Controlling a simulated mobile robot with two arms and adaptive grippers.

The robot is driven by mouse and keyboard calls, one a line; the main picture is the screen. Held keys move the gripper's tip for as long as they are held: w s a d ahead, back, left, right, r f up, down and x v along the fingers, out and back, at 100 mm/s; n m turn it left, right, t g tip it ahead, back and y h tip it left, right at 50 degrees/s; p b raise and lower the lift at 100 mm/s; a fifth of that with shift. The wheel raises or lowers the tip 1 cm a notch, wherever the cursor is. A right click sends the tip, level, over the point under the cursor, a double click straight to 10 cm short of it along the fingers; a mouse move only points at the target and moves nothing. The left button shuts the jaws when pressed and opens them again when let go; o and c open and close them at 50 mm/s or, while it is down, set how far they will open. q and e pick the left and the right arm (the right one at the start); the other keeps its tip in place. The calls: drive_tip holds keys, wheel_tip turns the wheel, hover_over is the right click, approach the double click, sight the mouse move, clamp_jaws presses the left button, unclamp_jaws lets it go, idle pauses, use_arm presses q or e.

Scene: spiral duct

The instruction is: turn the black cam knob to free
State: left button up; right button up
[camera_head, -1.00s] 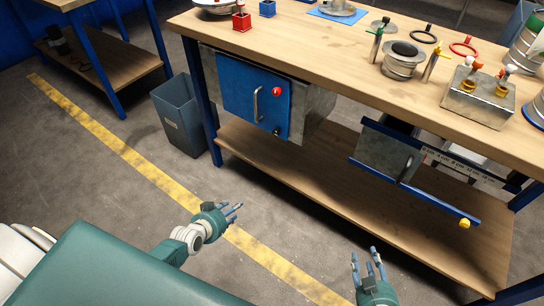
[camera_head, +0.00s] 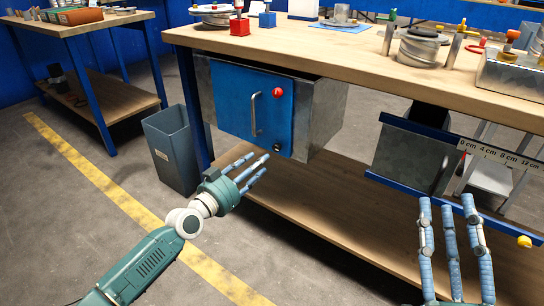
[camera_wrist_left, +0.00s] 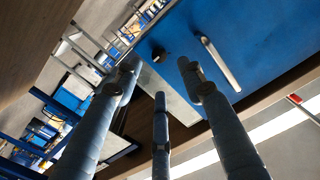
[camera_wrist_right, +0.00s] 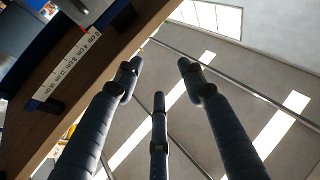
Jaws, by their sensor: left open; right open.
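The black cam knob (camera_head: 277,148) sits at the lower right corner of the blue cabinet door (camera_head: 238,95). It also shows in the left wrist view (camera_wrist_left: 159,55), near the upper middle, beyond the fingers. My left gripper (camera_head: 254,168) is open and empty, below and left of the knob in the head view, apart from it. My right gripper (camera_head: 447,206) is open and empty in front of the bench's right part. The door looks closed in its metal housing.
The door also carries a grey bar handle (camera_head: 254,113) and a red knob (camera_head: 277,93). The housing hangs under the wooden benchtop (camera_head: 350,57). A lower shelf (camera_head: 330,205) runs beneath. A grey bin (camera_head: 172,150) stands at left. A blue-edged drawer unit (camera_head: 412,158) hangs at right.

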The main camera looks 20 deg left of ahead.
sight(275, 149)
use_arm(q)
drive_tip(key=b+x, duration=0.1)
drive_tip(key=x, duration=0.6)
drive_tip(key=shift+w+f, duration=0.15)
drive_tip(key=shift+w, duration=0.25)
drive_tip(key=shift+w+d, duration=0.1)
drive_tip(key=shift+w, duration=0.15)
use_arm(e)
drive_tip(key=s+r+t+y, duration=0.1)
drive_tip(key=s+r+t, duration=0.3)
drive_tip(key=s+r, duration=0.1)
drive_tip(key=shift+s+d+r+y, duration=0.25)
drive_tip(key=shift+d+r+y, duration=0.15)
drive_tip(key=shift+r, duration=0.4)
use_arm(q)
clamp_jaws()
